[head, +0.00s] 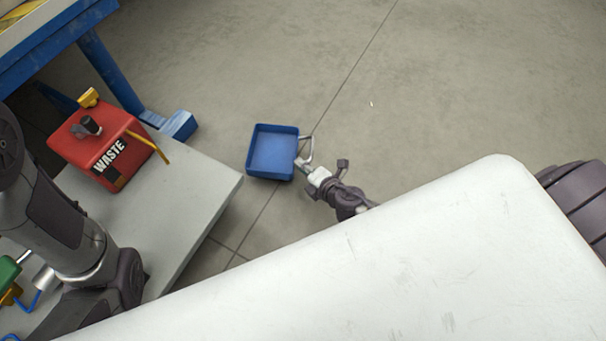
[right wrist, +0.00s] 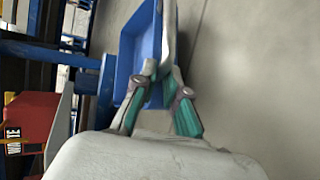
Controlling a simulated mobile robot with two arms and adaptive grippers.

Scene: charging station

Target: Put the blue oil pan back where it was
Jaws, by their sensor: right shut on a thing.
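The blue oil pan (head: 272,153) is a square, shallow tray with raised walls, above or on the grey floor near the middle of the head view; its height is hard to tell. Its grey loop handle (head: 309,149) is on its right side. My right gripper (head: 304,165) reaches in from the lower right and is shut on this handle. In the right wrist view the pan (right wrist: 132,55) is beyond the teal-padded fingers (right wrist: 158,88), and the pale handle (right wrist: 169,32) runs up from between them.
A red WASTE can (head: 100,147) stands on a grey platform (head: 190,215) left of the pan. A blue-legged workbench (head: 112,75) is at the upper left. A white surface (head: 400,265) fills the foreground. The floor right of the pan is clear.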

